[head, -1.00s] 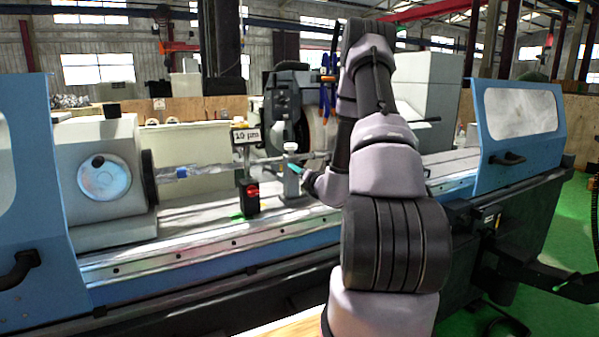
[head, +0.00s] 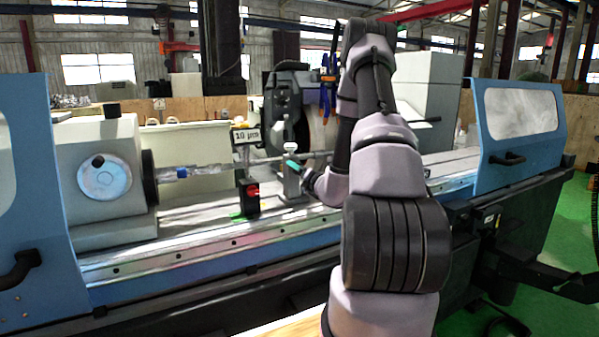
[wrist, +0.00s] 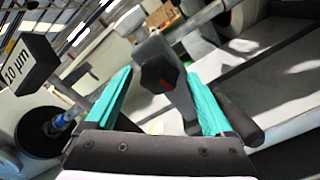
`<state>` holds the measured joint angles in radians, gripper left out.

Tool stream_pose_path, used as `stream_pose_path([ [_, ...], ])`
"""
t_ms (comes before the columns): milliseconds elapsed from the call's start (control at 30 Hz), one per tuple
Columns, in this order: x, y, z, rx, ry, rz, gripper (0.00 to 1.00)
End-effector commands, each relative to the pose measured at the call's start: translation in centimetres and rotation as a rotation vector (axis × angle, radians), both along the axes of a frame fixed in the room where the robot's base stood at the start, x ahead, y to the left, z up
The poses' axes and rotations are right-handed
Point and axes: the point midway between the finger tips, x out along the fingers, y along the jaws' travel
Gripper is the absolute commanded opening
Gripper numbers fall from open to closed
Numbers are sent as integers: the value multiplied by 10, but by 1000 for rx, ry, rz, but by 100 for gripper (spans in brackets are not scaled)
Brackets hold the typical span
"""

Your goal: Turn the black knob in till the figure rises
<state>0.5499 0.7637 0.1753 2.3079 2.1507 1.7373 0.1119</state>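The black knob (wrist: 158,72) shows in the wrist view at the end of a grey arm of the steady-rest post. The post (head: 291,180) stands on the machine bed in the head view, where the knob is hidden or too small to tell. My gripper (wrist: 158,82) is open, its teal fingers on either side of the knob with visible gaps. In the head view my gripper (head: 293,165) is beside the post. The display (head: 247,135) reads 10 µm; it also shows tilted in the wrist view (wrist: 18,68).
A black stand with a red light (head: 252,191) is left of the post. A long shaft (head: 215,168) runs from the headstock (head: 90,180). The grinding wheel (head: 318,130) is behind. Blue doors (head: 520,115) flank the bed (head: 190,235).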

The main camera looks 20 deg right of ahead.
Motion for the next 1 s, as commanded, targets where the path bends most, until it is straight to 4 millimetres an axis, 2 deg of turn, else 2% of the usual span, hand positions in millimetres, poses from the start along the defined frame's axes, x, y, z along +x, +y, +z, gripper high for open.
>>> stream_pose_path([
  [233, -1, 0, 1, 0, -2, -1, 86],
  [333, -8, 0, 0, 0, -1, 1, 86],
  [733, -83, -3, 0, 2, 1, -2, 86],
  [900, -103, -4, 0, 0, 0, -1, 86],
  [1000, -107, -4, 0, 0, -1, -1, 86],
])
